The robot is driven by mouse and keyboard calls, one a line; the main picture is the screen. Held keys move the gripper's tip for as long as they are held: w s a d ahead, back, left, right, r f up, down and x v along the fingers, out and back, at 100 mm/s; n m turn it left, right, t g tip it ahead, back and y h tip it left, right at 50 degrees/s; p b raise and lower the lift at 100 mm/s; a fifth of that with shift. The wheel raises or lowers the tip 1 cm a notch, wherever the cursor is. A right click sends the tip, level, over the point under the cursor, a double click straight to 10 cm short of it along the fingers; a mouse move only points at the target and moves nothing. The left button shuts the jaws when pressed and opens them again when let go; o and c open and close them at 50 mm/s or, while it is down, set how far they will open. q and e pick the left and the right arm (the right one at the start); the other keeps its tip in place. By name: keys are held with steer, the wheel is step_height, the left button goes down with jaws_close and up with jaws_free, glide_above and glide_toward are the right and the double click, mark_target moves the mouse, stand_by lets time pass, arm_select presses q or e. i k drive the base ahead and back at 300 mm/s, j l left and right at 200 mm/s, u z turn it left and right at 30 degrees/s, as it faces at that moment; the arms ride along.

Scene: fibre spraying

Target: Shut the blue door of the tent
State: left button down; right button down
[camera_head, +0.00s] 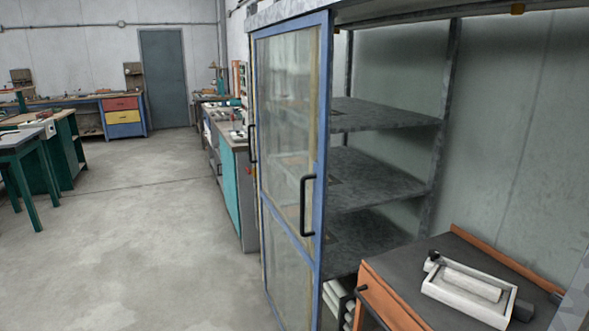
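The blue-framed door (319,150) with clear panels stands at the left part of the tent (450,120). It has a black upright handle (307,205) near its right edge. To the right of the door the tent is open, and its grey shelves (375,176) show. A second black handle (252,143) shows at the left edge of the door panel. Neither of my grippers is in view.
An orange-sided cart or cabinet (392,299) with a dark top stands at the lower right, in front of the tent opening. A white tray (465,291) lies on it. Workbenches (60,140) stand at the left. The floor (150,240) left of the door is clear.

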mark_target(324, 17)
steer(key=i+j+z, duration=0.1)
steer(key=z, duration=0.3)
steer(key=j+z, duration=0.2)
steer(key=z, duration=0.2)
steer(key=i+j+z, duration=0.25)
steer(key=j, duration=0.55)
steer(key=i+j+z, duration=0.1)
steer(key=j+z, duration=0.15)
steer(key=j, duration=0.5)
steer(key=j+z, duration=0.25)
steer(key=j, duration=0.6)
steer(key=i, duration=0.05)
